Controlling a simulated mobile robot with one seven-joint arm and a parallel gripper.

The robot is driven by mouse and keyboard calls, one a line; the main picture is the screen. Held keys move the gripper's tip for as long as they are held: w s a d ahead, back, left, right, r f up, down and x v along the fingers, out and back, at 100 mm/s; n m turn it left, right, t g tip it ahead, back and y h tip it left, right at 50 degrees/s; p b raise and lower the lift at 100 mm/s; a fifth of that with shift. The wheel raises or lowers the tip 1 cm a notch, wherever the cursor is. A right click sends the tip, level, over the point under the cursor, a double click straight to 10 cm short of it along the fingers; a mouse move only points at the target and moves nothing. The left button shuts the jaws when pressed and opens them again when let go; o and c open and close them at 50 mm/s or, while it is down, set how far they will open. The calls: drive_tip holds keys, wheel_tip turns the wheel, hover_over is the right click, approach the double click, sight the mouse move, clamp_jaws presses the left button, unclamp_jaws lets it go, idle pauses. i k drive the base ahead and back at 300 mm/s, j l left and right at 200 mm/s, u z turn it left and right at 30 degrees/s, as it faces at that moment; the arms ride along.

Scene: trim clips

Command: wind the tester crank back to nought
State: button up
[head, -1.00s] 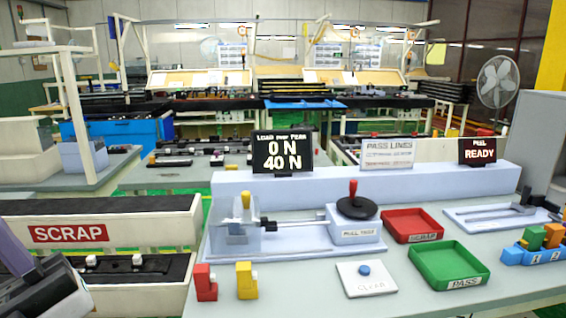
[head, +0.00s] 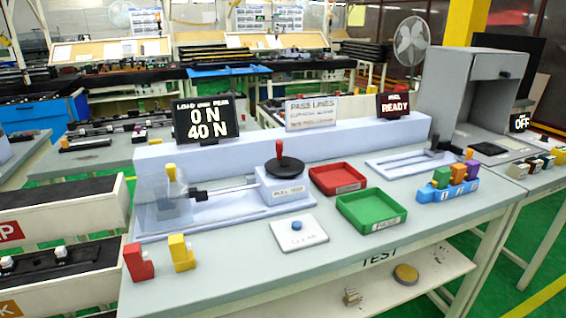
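The tester stands on the grey bench in the head view. Its crank is a black disc (head: 288,168) with an upright red handle (head: 280,150) near the disc's back left side, on a pale block marked PULL TEST (head: 290,190). A rod (head: 225,191) runs left from the block to a clear guard around a yellow piece (head: 171,172). The load and peak display (head: 207,122) reads 0 N above 40 N. My gripper is not in view, and nothing touches the crank.
A grey cabinet (head: 455,90) stands at the back right.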

sight(281, 166)
drive_tip(key=i+j+z, duration=0.1)
drive_tip(key=i+j, duration=0.15)
drive_tip(key=i, duration=0.8)
